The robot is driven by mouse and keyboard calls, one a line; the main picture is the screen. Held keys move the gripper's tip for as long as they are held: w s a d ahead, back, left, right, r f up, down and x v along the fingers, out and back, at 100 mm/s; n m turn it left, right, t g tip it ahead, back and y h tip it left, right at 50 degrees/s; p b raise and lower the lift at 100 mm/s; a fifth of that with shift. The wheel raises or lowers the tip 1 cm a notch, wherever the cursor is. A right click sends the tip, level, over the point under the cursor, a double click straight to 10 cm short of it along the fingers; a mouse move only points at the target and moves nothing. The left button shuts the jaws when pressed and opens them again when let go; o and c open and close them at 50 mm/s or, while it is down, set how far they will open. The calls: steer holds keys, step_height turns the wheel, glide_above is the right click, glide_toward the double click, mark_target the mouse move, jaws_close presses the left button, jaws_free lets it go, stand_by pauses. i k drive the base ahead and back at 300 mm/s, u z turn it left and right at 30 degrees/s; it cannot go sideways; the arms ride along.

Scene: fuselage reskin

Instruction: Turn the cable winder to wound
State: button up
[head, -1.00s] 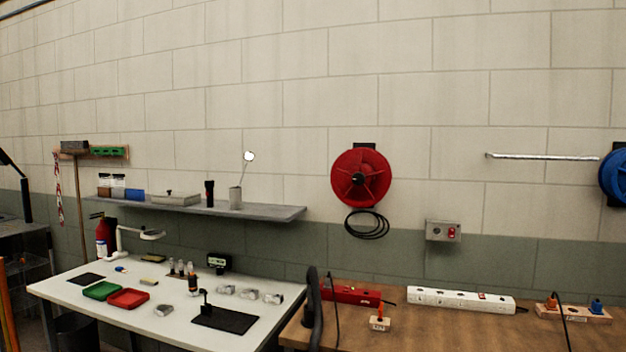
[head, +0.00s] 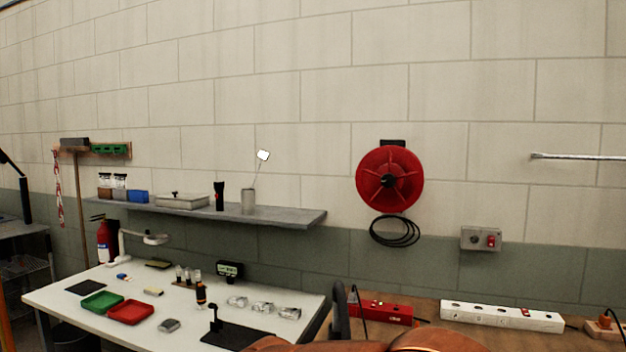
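The cable winder (head: 404,196) is a red disc-shaped reel with spokes and a dark hub, fixed to the wall right of the middle in the head view. A loop of black cable (head: 395,232) hangs just below it. Brown-orange rounded parts show at the bottom edge, probably my own arm, but no fingertips show. My gripper cannot be made out, and nothing is touching the winder.
Under the winder is a wooden bench (head: 455,340) with a red power strip (head: 383,311) and a white power strip (head: 500,317). A grey switch box (head: 481,239) is on the wall. A white table (head: 75,310) with trays and a shelf (head: 290,215) are to the left.

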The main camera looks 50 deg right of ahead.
mark_target(389, 180)
steer(key=z, duration=0.05)
steer(key=i, duration=1.15)
steer(key=z, duration=1)
steer(key=i, duration=0.7)
steer(key=z, duration=0.7)
